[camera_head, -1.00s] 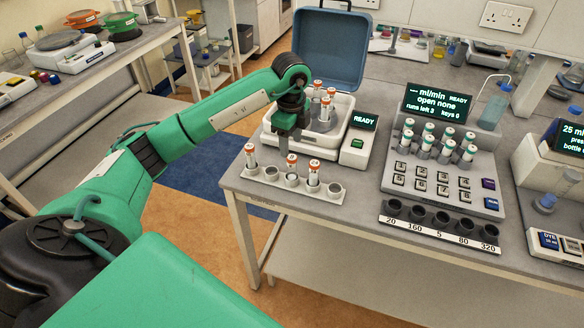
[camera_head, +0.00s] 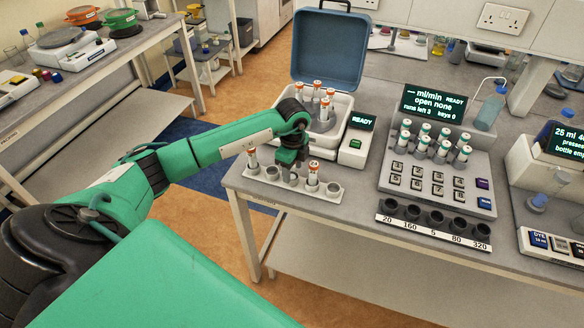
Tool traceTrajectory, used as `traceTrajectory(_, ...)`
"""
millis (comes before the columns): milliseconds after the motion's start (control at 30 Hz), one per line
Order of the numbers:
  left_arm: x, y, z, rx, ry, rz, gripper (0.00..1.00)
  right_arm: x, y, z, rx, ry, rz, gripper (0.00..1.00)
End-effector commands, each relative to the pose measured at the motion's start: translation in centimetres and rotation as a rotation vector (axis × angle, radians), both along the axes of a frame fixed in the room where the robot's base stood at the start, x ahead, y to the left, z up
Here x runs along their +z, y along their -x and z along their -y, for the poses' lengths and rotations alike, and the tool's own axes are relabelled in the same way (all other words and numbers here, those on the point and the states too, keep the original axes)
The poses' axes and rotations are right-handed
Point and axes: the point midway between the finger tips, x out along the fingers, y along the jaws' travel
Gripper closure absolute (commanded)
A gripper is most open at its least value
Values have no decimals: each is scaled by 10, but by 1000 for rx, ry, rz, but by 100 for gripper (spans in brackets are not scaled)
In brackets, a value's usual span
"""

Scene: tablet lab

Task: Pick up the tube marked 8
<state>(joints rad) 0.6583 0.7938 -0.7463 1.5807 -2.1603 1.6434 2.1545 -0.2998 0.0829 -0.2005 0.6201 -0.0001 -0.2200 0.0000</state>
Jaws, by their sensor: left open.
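A white rack (camera_head: 333,197) at the table's front edge holds orange-capped tubes with small labels. The left tube (camera_head: 252,158) and the right tube (camera_head: 313,175) stand upright in it. My left gripper (camera_head: 290,172) is open and points down over the middle of the rack, between these two. It hides most of the middle tube there. I cannot tell whether its fingers are around that tube. More orange-capped tubes (camera_head: 317,90) stand in the open centrifuge (camera_head: 343,107) behind. The numbers are too small to read, so I cannot tell which tube is marked 8. My right gripper is not in view.
The centrifuge's blue lid (camera_head: 330,46) stands open. A READY display (camera_head: 361,122) is to its right. A keypad machine (camera_head: 437,185) with several white-capped tubes and dark sockets stands further right. The tabletop between the rack and keypad machine is clear.

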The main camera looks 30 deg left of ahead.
Motion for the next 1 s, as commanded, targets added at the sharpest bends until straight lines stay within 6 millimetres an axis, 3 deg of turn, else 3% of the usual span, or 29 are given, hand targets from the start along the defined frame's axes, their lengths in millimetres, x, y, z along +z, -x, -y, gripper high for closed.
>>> traceTrajectory(67,0,0,0,0,0,0,48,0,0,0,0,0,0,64)
traceTrajectory(300,0,0,0,0,1,0,93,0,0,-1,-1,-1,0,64)
traceTrajectory(333,0,0,0,0,1,0,95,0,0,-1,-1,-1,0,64)
traceTrajectory(767,9,-1,1,-1,2,3,96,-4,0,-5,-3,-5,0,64)
traceTrajectory(867,20,-1,0,-1,1,4,96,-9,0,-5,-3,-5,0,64)
traceTrajectory(1000,49,-2,0,-1,0,7,96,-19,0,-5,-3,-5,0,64)
